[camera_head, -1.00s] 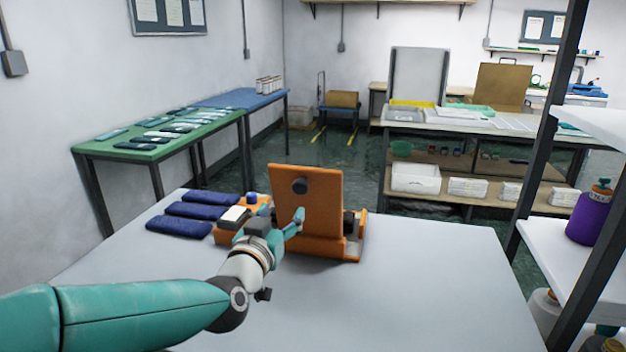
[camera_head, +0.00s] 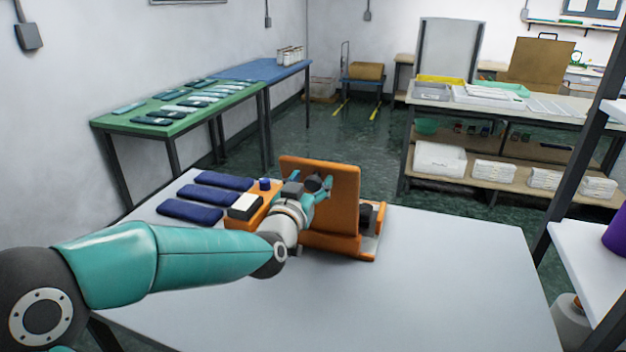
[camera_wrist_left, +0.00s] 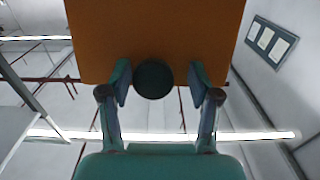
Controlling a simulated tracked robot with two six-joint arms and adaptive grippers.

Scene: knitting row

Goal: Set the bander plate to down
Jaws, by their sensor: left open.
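The orange bander (camera_head: 312,243) stands on the pale table. Its orange plate (camera_head: 345,200) is raised nearly upright and leans slightly. A dark round knob (camera_head: 313,183) sticks out of the plate's face. My left gripper (camera_head: 320,187) is at the plate's face beside the knob. In the left wrist view the gripper (camera_wrist_left: 158,82) is open, with one finger on each side of the dark knob (camera_wrist_left: 153,79) and a gap to it on both sides. The plate (camera_wrist_left: 155,30) fills the top of that view. My right gripper is out of view.
Several dark blue folded pieces (camera_head: 190,211) lie on the pale table (camera_head: 400,300) left of the bander. A white block (camera_head: 245,206) and a small blue cap sit at the bander's left end. The table's right part is clear. A shelf rack (camera_head: 590,250) stands at the right.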

